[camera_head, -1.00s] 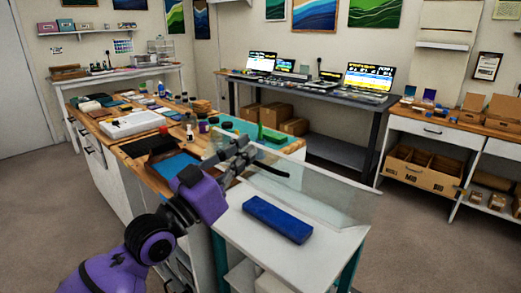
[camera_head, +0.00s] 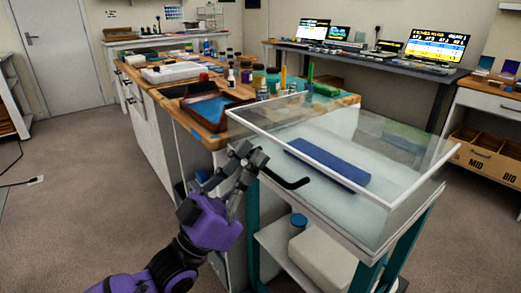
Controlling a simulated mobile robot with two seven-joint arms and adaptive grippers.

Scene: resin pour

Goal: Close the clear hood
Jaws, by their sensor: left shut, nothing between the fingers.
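A black bent handle (camera_head: 287,182) shows at the hood's front left. My left gripper (camera_head: 253,158) is shut and empty, at the hood's front left side by the handle's left end. It overlaps the handle in the picture; I cannot tell whether they touch. Whether the hood is fully down is hard to tell. My right gripper is out of view.
The cart's lower shelf (camera_head: 275,240) holds a white container (camera_head: 320,262) and a blue-lidded jar (camera_head: 298,224). A wooden-topped bench (camera_head: 205,137) with a tray, bottles and jars stands behind. A dark desk with laptops is at the back.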

